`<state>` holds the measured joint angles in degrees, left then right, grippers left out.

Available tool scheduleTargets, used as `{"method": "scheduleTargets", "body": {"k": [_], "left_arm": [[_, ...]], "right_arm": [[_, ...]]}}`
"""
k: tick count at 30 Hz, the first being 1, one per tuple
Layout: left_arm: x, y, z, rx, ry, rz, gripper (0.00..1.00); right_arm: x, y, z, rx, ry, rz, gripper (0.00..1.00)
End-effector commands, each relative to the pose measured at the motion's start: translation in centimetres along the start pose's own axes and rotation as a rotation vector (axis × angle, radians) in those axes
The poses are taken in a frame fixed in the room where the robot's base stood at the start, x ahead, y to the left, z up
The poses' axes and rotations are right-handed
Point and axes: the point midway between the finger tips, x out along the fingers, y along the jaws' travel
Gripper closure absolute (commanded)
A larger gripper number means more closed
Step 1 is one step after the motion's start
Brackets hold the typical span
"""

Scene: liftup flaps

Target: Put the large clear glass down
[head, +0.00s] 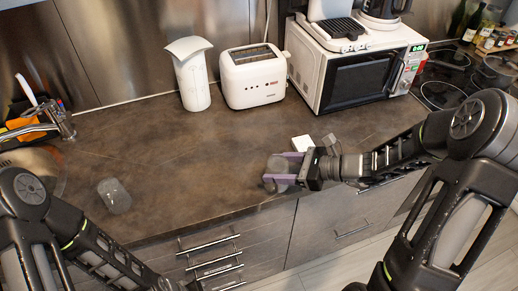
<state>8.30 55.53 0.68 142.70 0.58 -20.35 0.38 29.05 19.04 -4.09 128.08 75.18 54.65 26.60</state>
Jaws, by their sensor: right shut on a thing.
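My right gripper (284,172) reaches in from the right over the front part of the counter. Its purple fingers are shut on a clear glass (282,165), which is see-through and partly hidden by the fingers. I cannot tell whether its base touches the counter. Another clear, greyish glass-like object (114,195) is on the counter at the left. My left arm shows at the lower left, but its gripper is out of view.
The brown counter (180,155) has free room in the middle. A small white box (302,143) is just behind my right gripper. A white canister (192,75), toaster (254,76) and microwave (355,70) stand along the back. A sink tap (45,125) is at left.

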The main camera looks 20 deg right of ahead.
Motion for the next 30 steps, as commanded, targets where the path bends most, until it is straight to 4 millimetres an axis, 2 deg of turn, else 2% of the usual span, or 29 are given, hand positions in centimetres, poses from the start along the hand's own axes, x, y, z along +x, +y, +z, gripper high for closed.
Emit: {"method": "scheduleTargets", "body": {"k": [1,5,8,12,15,17,26,30], "left_arm": [[0.1,0.0,0.0,0.0,0.0,0.0,0.58],[0.6,-0.2,-0.1,0.0,0.001,0.001,0.47],[1.4,-0.5,-0.2,0.002,0.004,0.003,0.39],[2.4,-0.7,-0.3,0.005,0.007,0.007,0.28],[2.7,-0.8,-0.4,0.006,0.008,0.009,0.19],[2.8,-0.8,-0.4,0.006,0.009,0.009,0.16],[2.6,-0.7,-0.4,0.006,0.009,0.009,0.16],[2.7,-0.8,-0.4,0.006,0.009,0.009,0.16]], "right_arm": [[0.1,-0.1,0.1,-0.001,-0.001,0.0,0.95],[1.1,-1.1,1.2,-0.006,0.009,-0.006,0.95],[2.6,-2.7,3.4,-0.006,0.019,-0.025,0.95],[4.7,-4.7,7.9,0.006,0.016,-0.062,0.95],[5.6,-5.4,10.5,0.02,0.005,-0.085,0.95],[5.7,-5.6,11.3,0.027,0.002,-0.093,0.95],[5.8,-5.7,11.7,0.033,0.001,-0.096,0.95],[6.2,-5.7,10.6,0.036,0.003,-0.094,0.95]]}}
